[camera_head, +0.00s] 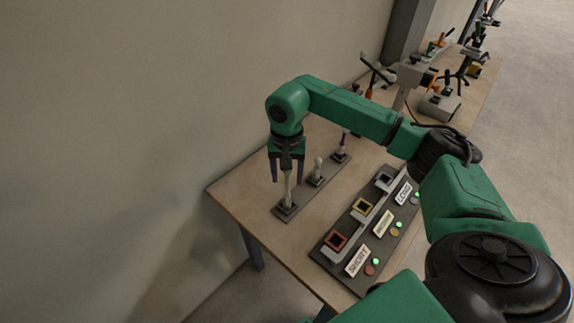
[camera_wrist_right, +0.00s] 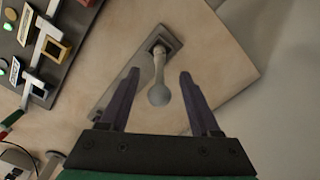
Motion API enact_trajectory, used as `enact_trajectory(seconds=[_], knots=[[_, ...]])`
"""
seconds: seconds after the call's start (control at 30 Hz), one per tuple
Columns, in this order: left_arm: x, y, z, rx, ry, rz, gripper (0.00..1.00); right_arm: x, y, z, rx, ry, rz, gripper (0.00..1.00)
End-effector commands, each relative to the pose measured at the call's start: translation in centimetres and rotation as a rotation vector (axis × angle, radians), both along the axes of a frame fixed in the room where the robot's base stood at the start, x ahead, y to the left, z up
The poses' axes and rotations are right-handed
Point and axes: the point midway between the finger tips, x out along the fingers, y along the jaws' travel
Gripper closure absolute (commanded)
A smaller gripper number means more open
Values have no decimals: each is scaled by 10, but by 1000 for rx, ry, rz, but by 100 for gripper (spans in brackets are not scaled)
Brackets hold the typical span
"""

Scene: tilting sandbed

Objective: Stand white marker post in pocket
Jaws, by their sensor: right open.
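A pale, whitish post with a round knob (camera_wrist_right: 159,95) stands in a dark square base at the near end of a grey strip; the same post (camera_head: 289,192) shows in the head view. My right gripper (camera_head: 286,180) is open above it, pointing down. In the wrist view the fingers (camera_wrist_right: 158,76) lie on either side of the knob, with gaps showing. A second pale post (camera_head: 317,168) stands mid-strip, and a darker purplish one (camera_head: 343,145) at the far end.
The panel (camera_head: 318,253) carries label plates, one reading SHORT (camera_head: 357,261), with green lights and coloured buttons. The wooden table (camera_head: 232,190) has bare room left of the strip and ends near a wall. Grey equipment (camera_head: 440,104) stands on the table beyond.

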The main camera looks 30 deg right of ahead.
Motion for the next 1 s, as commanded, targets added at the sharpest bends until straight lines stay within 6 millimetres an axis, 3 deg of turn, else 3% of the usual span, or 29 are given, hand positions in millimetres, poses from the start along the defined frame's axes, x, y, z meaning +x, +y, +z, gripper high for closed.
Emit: enact_trajectory(seconds=[0.17,0.47,0.53,0.7,1.0], knots=[[0,0,-11,0,-1,0,50,1,0,28,1,-8,1,37],[0,0,-25,0,-1,1,50,1,1,110,1,-7,0,37],[0,0,-17,0,0,1,50,1,0,130,-1,-4,0,37],[0,0,-14,0,0,1,50,1,0,143,-1,-1,-1,37],[2,0,-14,0,-3,1,50,0,0,142,0,0,-1,37]])
